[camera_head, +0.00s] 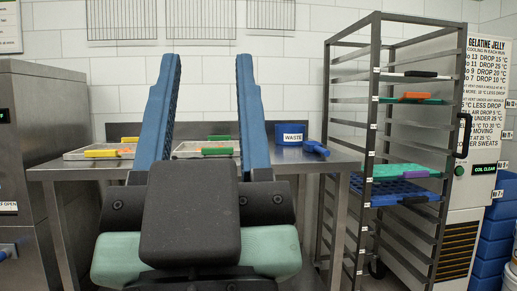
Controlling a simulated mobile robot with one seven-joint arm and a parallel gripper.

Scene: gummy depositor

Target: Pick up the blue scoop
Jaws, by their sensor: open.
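The blue scoop (316,148) appears to be the small blue item near the right end of the steel table, just right of the blue waste tub. It is small in view, so its exact shape is hard to tell. My gripper (208,58) is in the foreground left of centre, its two long blue fingers pointing up and wide apart. Nothing is between them. The scoop is to the right of the gripper and apart from it.
The blue tub labelled WASTE (291,134) stands beside the scoop. Trays with yellow (101,153) and green (217,151) pieces lie on the steel table (344,158). A tall rack (372,90) with coloured trays stands close to the table's right end. A steel machine (38,125) is at left.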

